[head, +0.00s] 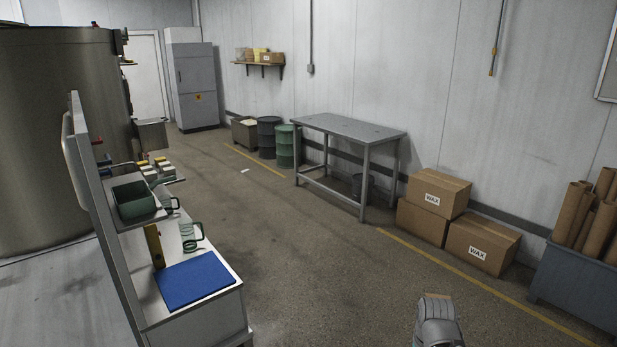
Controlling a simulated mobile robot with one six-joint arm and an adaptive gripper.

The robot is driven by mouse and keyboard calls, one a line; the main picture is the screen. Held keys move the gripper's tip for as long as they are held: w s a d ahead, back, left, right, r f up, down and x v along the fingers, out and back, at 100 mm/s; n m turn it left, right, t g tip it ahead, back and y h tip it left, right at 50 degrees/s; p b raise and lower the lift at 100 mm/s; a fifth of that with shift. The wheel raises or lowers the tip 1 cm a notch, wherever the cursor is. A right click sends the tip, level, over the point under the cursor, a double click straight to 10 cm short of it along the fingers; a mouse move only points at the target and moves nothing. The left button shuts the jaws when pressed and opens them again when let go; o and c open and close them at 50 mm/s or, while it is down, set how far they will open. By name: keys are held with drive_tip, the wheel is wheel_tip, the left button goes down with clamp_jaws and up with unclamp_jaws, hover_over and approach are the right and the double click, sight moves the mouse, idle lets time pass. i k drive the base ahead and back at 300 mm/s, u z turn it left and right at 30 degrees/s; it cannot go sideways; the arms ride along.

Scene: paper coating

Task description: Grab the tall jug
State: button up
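I cannot make out a tall jug for sure. On the white bench at the left, a green looped handle shape (192,238) stands behind the blue mat, and I cannot tell what it belongs to. A dark green open container (135,200) sits on a raised shelf of the bench, with another dark handle shape (171,206) just right of it. A grey part of my arm shows at the bottom edge, right of centre, well apart from the bench. My gripper's fingers do not show.
The white bench (198,322) carries a blue mat (195,283) and has a tall upright panel. A grey metal table (347,128) stands by the back wall. Wax boxes (439,193) and a bin of cardboard tubes (575,285) line the right. The floor between is clear.

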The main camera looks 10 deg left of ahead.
sight(189, 241)
drive_tip(key=u, duration=0.35)
drive_tip(key=i, duration=0.7)
drive_tip(key=u, duration=0.85)
drive_tip(key=i, duration=1.35)
drive_tip(key=u, duration=0.35)
drive_tip(key=k, duration=0.9)
drive_tip(key=u, duration=0.2)
drive_tip(key=i, duration=0.2)
drive_tip(key=z, duration=0.05)
